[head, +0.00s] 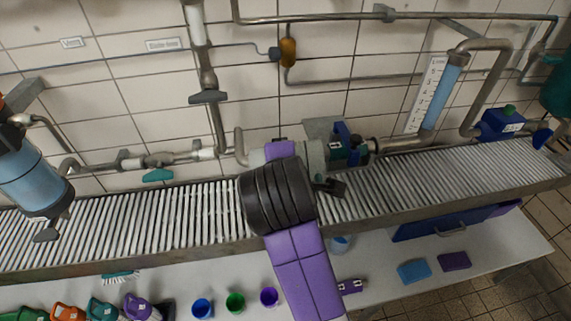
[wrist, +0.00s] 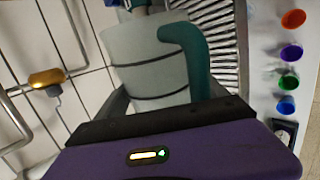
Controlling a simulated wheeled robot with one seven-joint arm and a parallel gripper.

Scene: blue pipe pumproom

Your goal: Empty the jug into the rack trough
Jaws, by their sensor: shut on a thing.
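The jug (wrist: 143,65) is pale and translucent, with dark bands and a teal handle (wrist: 196,62). In the wrist view it sits between my dark fingers. My gripper (wrist: 168,105) is shut on it. In the head view the jug (head: 314,160) is partly hidden behind my black wrist and held above the slatted metal rack (head: 420,185). The jug looks strongly tipped over, its axis running along the rack toward the right. Its mouth and contents cannot be made out, and no stream is visible. The slatted rack runs along the tiled wall and fills the middle of the view.
A blue valve box (head: 500,123) is farther right. Blue (head: 203,308), green (head: 235,302) and purple (head: 269,297) cups stand on the white table. Pipes line the wall.

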